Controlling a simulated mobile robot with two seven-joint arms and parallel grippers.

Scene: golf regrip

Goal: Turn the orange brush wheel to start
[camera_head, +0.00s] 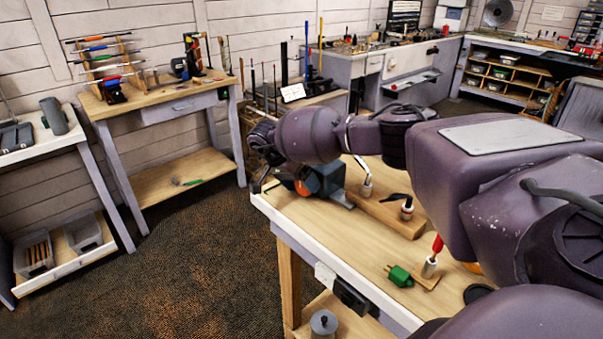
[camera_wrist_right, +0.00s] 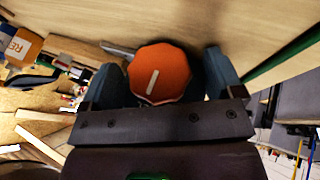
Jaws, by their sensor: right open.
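The orange brush wheel (camera_wrist_right: 160,73) shows in the right wrist view with a pale mark on its face. In the head view the orange wheel (camera_head: 304,187) is partly seen on a dark grey machine (camera_head: 328,178) at the far left corner of the near workbench (camera_head: 345,240). My right gripper (camera_wrist_right: 168,75) is open, with one finger on each side of the wheel. I cannot tell whether the fingers touch it. In the head view my right arm covers part of the machine and the gripper. My left gripper is not in view.
On the near bench, a wooden block (camera_head: 390,212) carries upright fittings. A green plug (camera_head: 400,276) and a red-handled tool (camera_head: 437,244) are nearer. A wooden side table (camera_head: 155,96) and a white shelf (camera_head: 75,140) stand left. The dark carpet (camera_head: 165,270) between is clear.

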